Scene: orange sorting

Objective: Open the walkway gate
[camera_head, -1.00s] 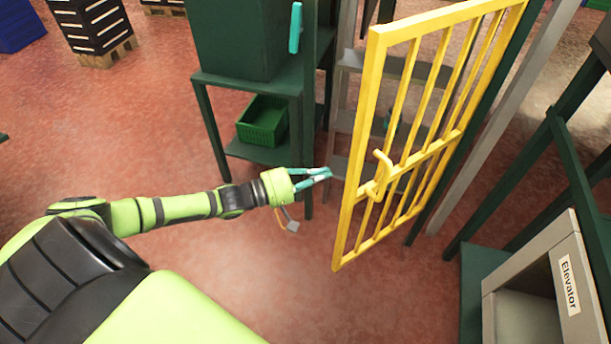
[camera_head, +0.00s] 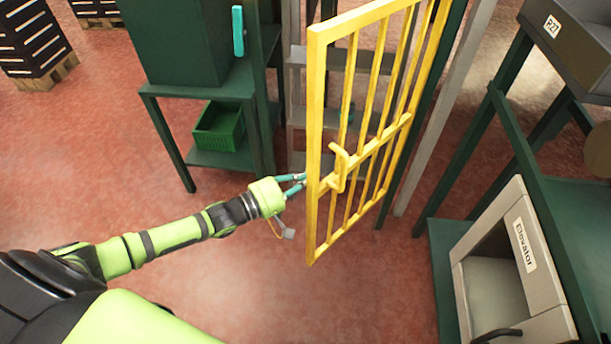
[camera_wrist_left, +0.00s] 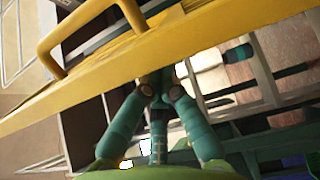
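The yellow barred walkway gate (camera_head: 316,130) stands angled out toward me, its near edge on the left and its far edge by a dark green post. A yellow handle (camera_head: 338,168) is on its middle crossbar. Contact is unclear. The fingers look shut, with nothing visible between them. My right gripper is not in view.
A dark green shelf (camera_head: 200,92) with a green crate (camera_head: 220,127) stands left of the gate. A grey box labelled Elevator (camera_head: 515,270) and a green frame (camera_head: 500,125) stand at right. The red floor (camera_head: 345,300) before the gate is clear.

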